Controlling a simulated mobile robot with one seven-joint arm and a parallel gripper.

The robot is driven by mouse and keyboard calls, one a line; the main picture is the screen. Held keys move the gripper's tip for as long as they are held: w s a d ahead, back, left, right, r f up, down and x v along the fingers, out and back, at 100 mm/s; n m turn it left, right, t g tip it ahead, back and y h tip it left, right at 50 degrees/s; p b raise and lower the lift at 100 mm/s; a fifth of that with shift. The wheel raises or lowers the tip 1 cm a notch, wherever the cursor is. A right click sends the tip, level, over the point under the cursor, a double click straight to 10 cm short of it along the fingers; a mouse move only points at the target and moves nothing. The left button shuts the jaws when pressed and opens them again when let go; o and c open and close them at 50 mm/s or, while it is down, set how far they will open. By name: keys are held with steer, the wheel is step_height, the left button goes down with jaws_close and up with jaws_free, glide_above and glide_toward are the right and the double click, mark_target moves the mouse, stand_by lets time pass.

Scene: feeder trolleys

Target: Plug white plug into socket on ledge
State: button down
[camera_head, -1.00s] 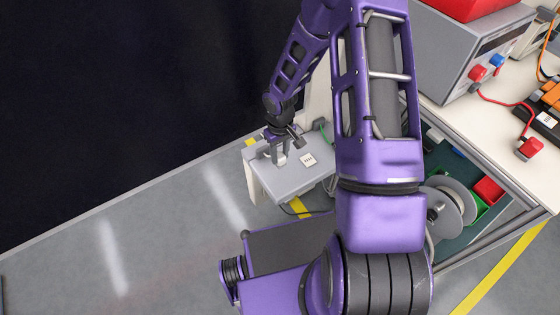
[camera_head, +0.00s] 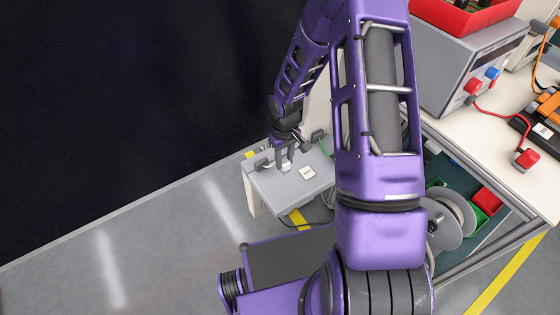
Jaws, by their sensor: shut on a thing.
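My gripper (camera_head: 284,162) points down over the light grey ledge (camera_head: 282,200), near its back left part. Its fingers are shut on the white plug (camera_head: 287,168), of which only a small pale bit shows between the fingertips. A small white plate with dark marks (camera_head: 307,173), which looks like the socket, lies on the ledge just right of the gripper. The plug is beside this plate, not over it. Whether the plug touches the ledge top I cannot tell.
A dark block with a green cable (camera_head: 322,138) sits behind the plate. My arm hides the ledge's right side. A workbench (camera_head: 480,140) with a grey power unit (camera_head: 455,70) stands right, a cable reel (camera_head: 447,218) below it. Open floor (camera_head: 150,240) lies left.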

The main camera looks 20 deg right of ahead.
steer(key=w+d, duration=0.4)
steer(key=d, duration=0.5)
steer(key=shift+d+p, duration=0.35)
steer(key=shift+p, duration=0.05)
steer(key=shift+f, duration=0.15)
steer(key=shift+f+b, duration=1.4)
steer(key=shift+b, duration=0.15)
steer(key=shift+f, duration=0.1)
steer(key=shift+f+b, duration=1)
steer(key=shift+f, duration=1.95)
steer(key=shift+f, duration=0.6)
